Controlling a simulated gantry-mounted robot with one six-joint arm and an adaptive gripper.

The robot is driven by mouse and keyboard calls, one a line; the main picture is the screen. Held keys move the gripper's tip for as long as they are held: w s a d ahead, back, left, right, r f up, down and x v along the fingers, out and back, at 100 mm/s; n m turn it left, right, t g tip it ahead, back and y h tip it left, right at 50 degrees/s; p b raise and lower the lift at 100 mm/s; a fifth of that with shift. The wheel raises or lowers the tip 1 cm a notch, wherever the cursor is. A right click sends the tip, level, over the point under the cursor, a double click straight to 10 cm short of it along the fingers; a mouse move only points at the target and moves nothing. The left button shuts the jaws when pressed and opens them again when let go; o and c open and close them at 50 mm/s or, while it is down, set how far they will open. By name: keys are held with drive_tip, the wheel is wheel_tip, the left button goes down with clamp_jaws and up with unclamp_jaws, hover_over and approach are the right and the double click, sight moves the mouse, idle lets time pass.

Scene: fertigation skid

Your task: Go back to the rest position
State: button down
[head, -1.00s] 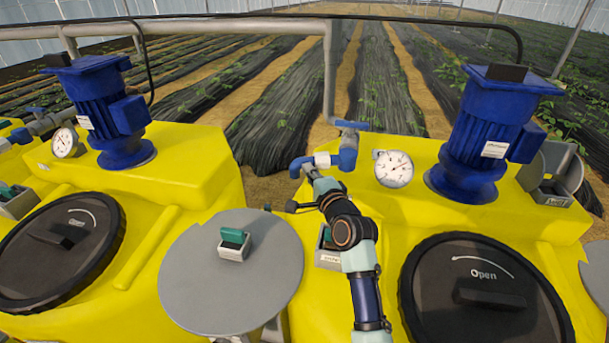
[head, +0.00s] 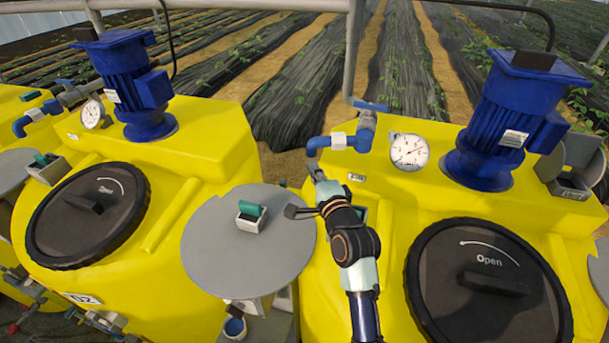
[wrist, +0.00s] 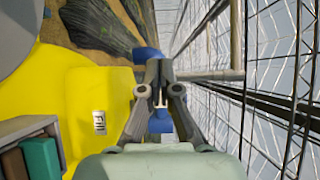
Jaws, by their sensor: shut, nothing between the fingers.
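My gripper (head: 314,168) is shut with nothing in it. In the head view it is at the end of my arm, in front of the blue pipe elbow and valve (head: 366,125) on the yellow tank (head: 400,195). In the wrist view my gripper (wrist: 159,68) has its fingers together, and blue pipe parts (wrist: 159,121) show behind and between them. I cannot tell whether the fingertips touch the pipe. My arm partly hides a small box on the tank top behind it.
A black lid (head: 490,305) and a blue motor (head: 505,115) are to the right. A pressure gauge (head: 408,151) is close to the valve. Soil rows lie beyond.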

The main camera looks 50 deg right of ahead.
drive_tip(key=shift+a+f, duration=0.1)
drive_tip(key=shift+a, duration=2.1)
drive_tip(key=a+f+n+y, duration=0.1)
drive_tip(key=a+n+y, duration=0.4)
drive_tip(key=a+n, duration=0.9)
drive_tip(key=s+a+n+g+y, duration=0.1)
drive_tip(key=s+a+n, duration=0.2)
drive_tip(key=a, duration=0.4)
drive_tip(key=s+a+f+n+g+y+p, duration=0.1)
drive_tip(key=s+a+n, duration=0.2)
drive_tip(key=a, duration=0.5)
drive_tip(key=s+a+f+n+g+y, duration=0.1)
drive_tip(key=s+a+n, duration=0.2)
drive_tip(key=s+a, duration=0.2)
drive_tip(key=a, duration=0.3)
drive_tip(key=shift+n+y, duration=0.4)
drive_tip(key=shift+f, duration=0.1)
